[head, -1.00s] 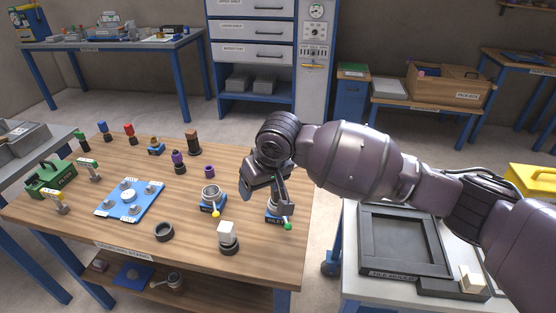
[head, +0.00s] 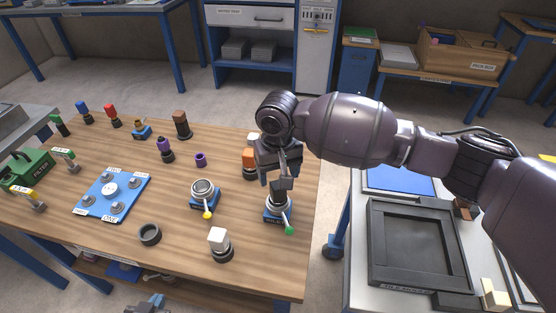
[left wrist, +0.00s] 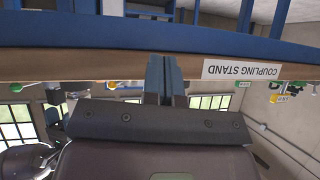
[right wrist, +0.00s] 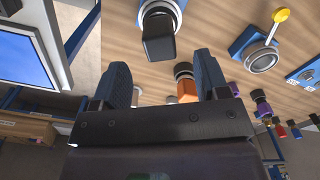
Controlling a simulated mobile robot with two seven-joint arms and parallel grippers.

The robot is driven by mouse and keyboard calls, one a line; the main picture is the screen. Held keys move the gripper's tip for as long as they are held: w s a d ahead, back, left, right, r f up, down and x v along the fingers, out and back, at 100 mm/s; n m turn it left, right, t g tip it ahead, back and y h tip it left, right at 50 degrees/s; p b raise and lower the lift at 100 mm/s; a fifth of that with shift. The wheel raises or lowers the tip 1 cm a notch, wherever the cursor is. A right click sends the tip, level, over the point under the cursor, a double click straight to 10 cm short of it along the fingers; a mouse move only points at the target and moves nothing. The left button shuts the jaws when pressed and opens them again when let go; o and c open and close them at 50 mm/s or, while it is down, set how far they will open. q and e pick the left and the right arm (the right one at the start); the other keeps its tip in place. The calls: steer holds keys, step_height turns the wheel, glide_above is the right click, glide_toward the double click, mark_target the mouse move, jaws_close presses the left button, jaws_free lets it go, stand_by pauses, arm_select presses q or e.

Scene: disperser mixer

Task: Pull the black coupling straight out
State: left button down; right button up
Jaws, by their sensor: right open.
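The black coupling (head: 282,190) stands upright in a ringed metal socket on a blue base (head: 277,213) with a green-knobbed lever, at the table's right side. In the right wrist view the coupling (right wrist: 158,42) is a dark square block ahead of the fingertips, between them across the picture. My right gripper (head: 283,165) is above it; its fingers (right wrist: 162,75) are wide apart with nothing between them. My left gripper (head: 150,302) shows only its tips at the bottom edge, low before the table. Its fingers (left wrist: 166,80) are together and empty.
An orange coupling (head: 249,158) stands just behind my right gripper. A white-topped coupling (head: 218,240), a dark ring (head: 150,234) and a yellow-knobbed socket (head: 203,192) are to the left. A dark tray (head: 415,245) lies on the right-hand table.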

mark_target(278, 189)
arm_select(q)
steer(key=shift+w+d+f+b, duration=0.1)
steer(key=shift+w+f+b, duration=0.15)
steer(key=shift+w+b, duration=0.2)
arm_select(e)
step_height(278, 189, down, 6)
steer(key=shift+f, duration=0.25)
steer(key=c, duration=1.1)
steer(key=o, duration=0.3)
steer(key=c, duration=0.3)
steer(key=shift+r+p, duration=0.75)
arm_select(q)
steer(key=r, duration=0.2)
steer(key=shift+w+r+p, duration=0.25)
steer(key=shift+r+p, duration=0.05)
arm_select(e)
steer(key=shift+r, duration=0.25)
arm_select(q)
steer(key=shift+r, duration=0.1)
arm_select(e)
steer(key=shift+r, duration=0.1)
arm_select(q)
steer(key=shift+s+r+p, duration=0.15)
steer(key=shift+r+p, duration=0.3)
steer(key=shift+p, duration=0.1)
arm_select(e)
steer(key=shift+r, duration=0.45)
